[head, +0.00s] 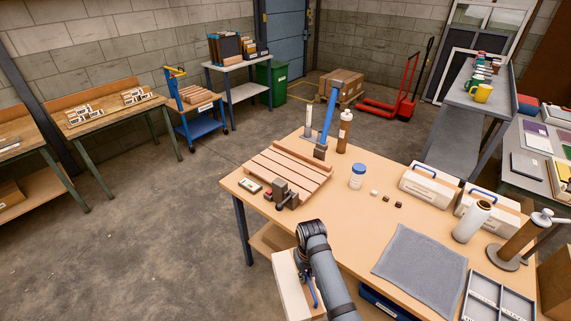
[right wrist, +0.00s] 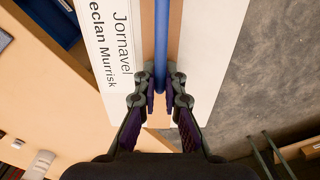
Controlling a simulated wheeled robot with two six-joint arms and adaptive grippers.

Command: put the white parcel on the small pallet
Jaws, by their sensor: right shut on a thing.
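The white parcel (head: 284,288) hangs at the front edge of the table, below my right wrist. In the right wrist view the parcel (right wrist: 108,75) shows white sides with printed lettering, a brown strip and a blue handle (right wrist: 161,45). My right gripper (right wrist: 161,94) is shut on the blue handle. In the head view my right gripper (head: 305,262) is mostly hidden by its own wrist. The small pallet (head: 288,170), made of wooden slats, lies on the table's far left part, beyond the parcel, and bears nothing on its slats. My left gripper is not in view.
A dark clamp-like device (head: 282,194) and a small button box (head: 250,185) stand at the pallet's near edge. A blue-lidded jar (head: 357,177) stands right. A grey mat (head: 420,262) covers the near right.

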